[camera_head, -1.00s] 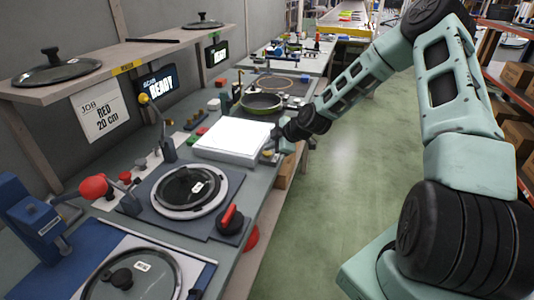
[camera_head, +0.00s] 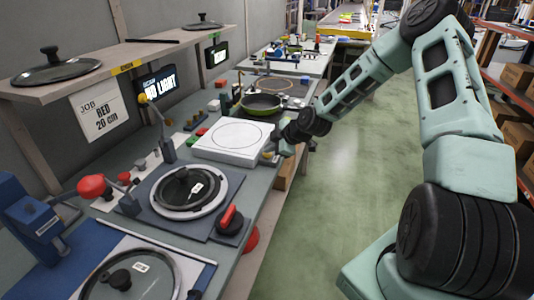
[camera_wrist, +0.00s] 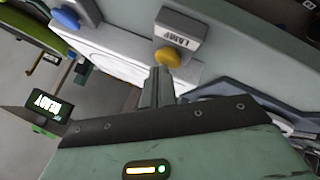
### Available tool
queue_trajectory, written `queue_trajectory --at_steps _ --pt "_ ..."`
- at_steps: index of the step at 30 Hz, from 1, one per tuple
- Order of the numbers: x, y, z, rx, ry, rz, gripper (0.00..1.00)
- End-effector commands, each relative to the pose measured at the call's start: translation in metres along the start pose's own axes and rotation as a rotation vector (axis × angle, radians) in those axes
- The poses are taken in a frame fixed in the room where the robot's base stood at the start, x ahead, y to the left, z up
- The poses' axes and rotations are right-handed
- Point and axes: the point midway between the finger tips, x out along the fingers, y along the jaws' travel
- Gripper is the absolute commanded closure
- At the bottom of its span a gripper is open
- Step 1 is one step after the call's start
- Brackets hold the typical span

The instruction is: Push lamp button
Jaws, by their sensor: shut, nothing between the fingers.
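The yellow lamp button (camera_wrist: 168,57) sits on a grey box below a label reading LAMP (camera_wrist: 179,28) in the wrist view. My gripper (camera_wrist: 160,75) is shut and empty, its fingertips right at the button's near edge; I cannot tell if they touch it. In the head view my gripper (camera_head: 274,156) is at the right front corner of the white light box (camera_head: 235,153), and the button (camera_head: 268,154) shows small beside it. The light box is unlit, with a circle outline on its top. The display (camera_head: 160,88) reads "NO LIGHT".
A pan (camera_head: 261,103) stands beyond the light box. A glass lid (camera_head: 189,188) lies on a plate nearer me, with a red-handled knob (camera_head: 230,219) beside it. A blue button (camera_wrist: 66,18) sits near the lamp button.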

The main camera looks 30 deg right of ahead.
Motion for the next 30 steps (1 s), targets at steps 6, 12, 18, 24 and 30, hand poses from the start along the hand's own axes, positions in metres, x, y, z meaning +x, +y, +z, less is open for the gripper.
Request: queue_trajectory --at_steps 6,12,18,24,30 --pt "-0.007 0.005 -0.005 0.000 0.000 -0.001 1.00" --pt "-0.007 0.005 -0.005 0.001 0.000 -0.001 1.00" --pt "-0.010 0.007 -0.007 0.000 0.000 0.000 1.00" --pt "-0.023 0.017 -0.017 -0.002 0.000 0.001 1.00" --pt "-0.036 0.026 -0.026 0.000 0.000 0.000 1.00"
